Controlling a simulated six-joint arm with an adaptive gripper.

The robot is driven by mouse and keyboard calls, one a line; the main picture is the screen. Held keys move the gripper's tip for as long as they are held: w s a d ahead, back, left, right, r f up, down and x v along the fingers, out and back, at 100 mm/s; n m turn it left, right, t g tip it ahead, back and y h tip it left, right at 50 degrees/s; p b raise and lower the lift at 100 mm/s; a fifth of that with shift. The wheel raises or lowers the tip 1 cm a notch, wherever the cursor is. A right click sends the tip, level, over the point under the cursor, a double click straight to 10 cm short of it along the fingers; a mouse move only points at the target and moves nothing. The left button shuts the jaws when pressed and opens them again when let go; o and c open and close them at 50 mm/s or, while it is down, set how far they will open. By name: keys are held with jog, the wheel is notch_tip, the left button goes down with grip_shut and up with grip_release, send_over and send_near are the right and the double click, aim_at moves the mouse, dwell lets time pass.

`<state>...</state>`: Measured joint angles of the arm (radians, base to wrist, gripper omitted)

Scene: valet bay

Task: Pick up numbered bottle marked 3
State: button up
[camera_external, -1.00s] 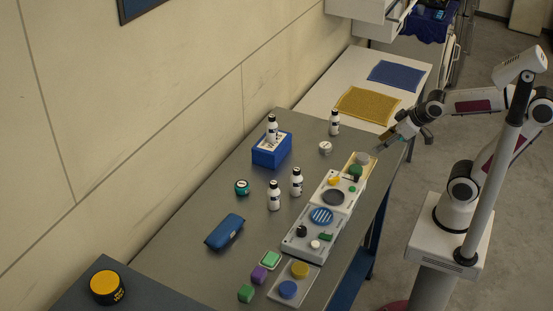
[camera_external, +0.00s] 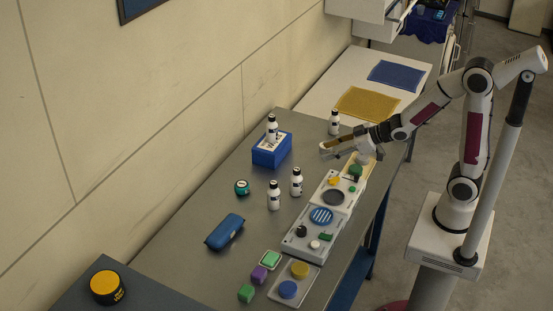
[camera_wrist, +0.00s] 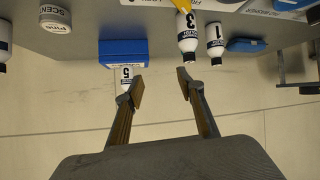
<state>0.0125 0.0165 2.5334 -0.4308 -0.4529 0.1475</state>
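The bottle marked 3 (camera_wrist: 187,38) is white with a black cap and shows beyond my fingers, above the right one, in the wrist view. In the external view it appears to be the upright bottle (camera_external: 297,182) on the grey table. The bottle marked 1 (camera_wrist: 215,42) stands beside it, apparently the left of the pair (camera_external: 274,196). The bottle marked 5 (camera_wrist: 127,77) stands at the blue box, partly behind my left finger in the wrist view. My gripper (camera_wrist: 161,88) is open and empty; in the external view it is above the table (camera_external: 324,150), behind and right of bottle 3.
The blue box (camera_external: 270,153) bears a bottle on top. Another bottle (camera_external: 334,122) stands at the back. Trays with buttons (camera_external: 302,242) line the table's right edge. A white tin (camera_wrist: 55,18) shows in the wrist view.

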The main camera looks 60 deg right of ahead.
aim_at(298, 169)
jog(key=w+a+f+n+y, duration=0.1)
jog(key=w+a+f+y, duration=0.1)
jog(key=a, duration=0.4)
jog(key=shift+f+t+y, duration=0.4)
jog(key=shift+f+y, duration=0.2)
jog(key=shift+y, duration=0.2)
jog(key=shift+w, duration=0.1)
jog(key=shift+x, duration=1.25)
jog(key=shift+w, duration=0.1)
jog(key=shift+x, duration=2.55)
jog(key=shift+w+d, duration=0.1)
jog(key=shift+d, duration=0.1)
grip_shut()
